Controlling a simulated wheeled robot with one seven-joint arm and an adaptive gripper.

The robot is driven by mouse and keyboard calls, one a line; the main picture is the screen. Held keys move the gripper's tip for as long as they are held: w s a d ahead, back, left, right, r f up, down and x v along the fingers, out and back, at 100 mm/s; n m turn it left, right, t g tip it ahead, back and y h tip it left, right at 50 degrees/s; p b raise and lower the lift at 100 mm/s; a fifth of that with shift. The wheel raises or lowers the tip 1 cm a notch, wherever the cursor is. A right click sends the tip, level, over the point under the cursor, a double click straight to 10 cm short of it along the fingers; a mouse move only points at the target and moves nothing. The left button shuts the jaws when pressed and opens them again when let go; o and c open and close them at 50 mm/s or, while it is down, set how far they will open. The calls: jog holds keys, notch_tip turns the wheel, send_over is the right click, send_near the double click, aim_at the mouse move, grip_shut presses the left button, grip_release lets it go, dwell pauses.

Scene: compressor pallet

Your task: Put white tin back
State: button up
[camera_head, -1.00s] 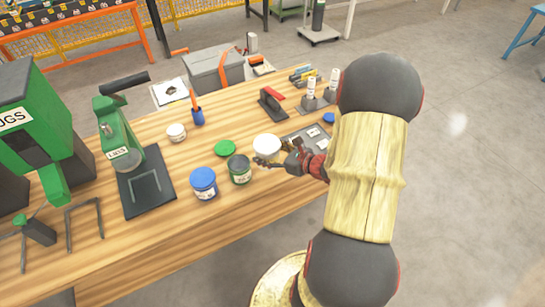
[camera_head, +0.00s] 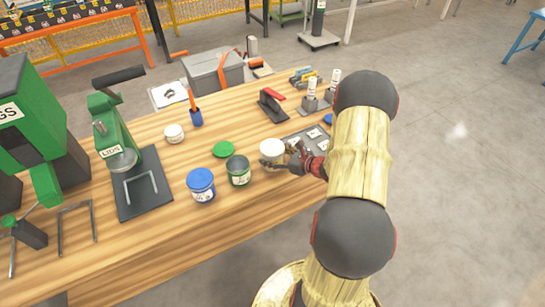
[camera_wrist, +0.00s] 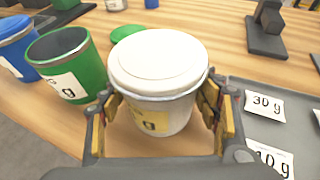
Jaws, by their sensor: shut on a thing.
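My gripper (camera_head: 288,158) is shut on the white tin (camera_head: 271,150), at the right part of the wooden bench. In the wrist view the white tin (camera_wrist: 158,65) stands upright between the fingers (camera_wrist: 160,105), with its white lid on and a yellow label low on its front. I cannot tell whether its base touches the bench. An open green tin (camera_head: 238,170) stands just left of it, and a blue tin (camera_head: 201,184) with a blue lid is further left.
A green lid (camera_head: 223,149) lies behind the green tin. A grey tray (camera_wrist: 265,90) with gram-labelled cards is right of the gripper. A small white jar (camera_head: 174,133) and an orange-handled tool in a blue holder (camera_head: 196,116) stand behind. A green press (camera_head: 113,125) is at left.

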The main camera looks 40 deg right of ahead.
jog(key=shift+r, duration=0.1)
jog(key=o, duration=1.7)
